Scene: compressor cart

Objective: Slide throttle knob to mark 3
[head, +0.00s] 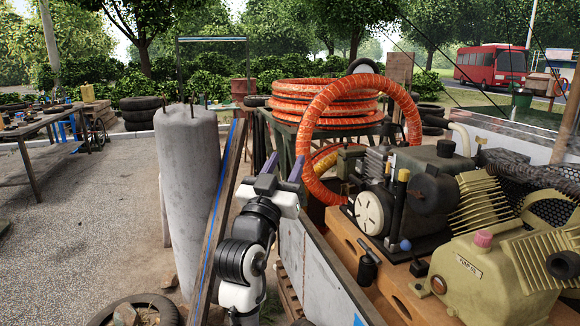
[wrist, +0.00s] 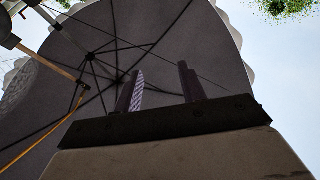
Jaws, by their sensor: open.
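My gripper (head: 283,166) is open and empty, with its purple fingers pointing up, left of the compressor cart. In the wrist view my gripper (wrist: 160,78) points up at a large umbrella canopy with nothing between the fingers. The cart carries a black engine (head: 430,185) and an olive-green pump (head: 480,275). A small blue ball knob (head: 405,245) stands in front of the engine, to the right of and below my gripper. I cannot tell whether it is the throttle knob. No scale or mark 3 is readable in either view.
Orange hose coils (head: 325,100) lie behind the engine, and a hose loop arches beside it. A grey concrete cylinder (head: 188,190) stands left of my arm. A black-handled tool (head: 368,264) is on the cart's wooden deck (head: 340,240). Gravel ground at the left is mostly open.

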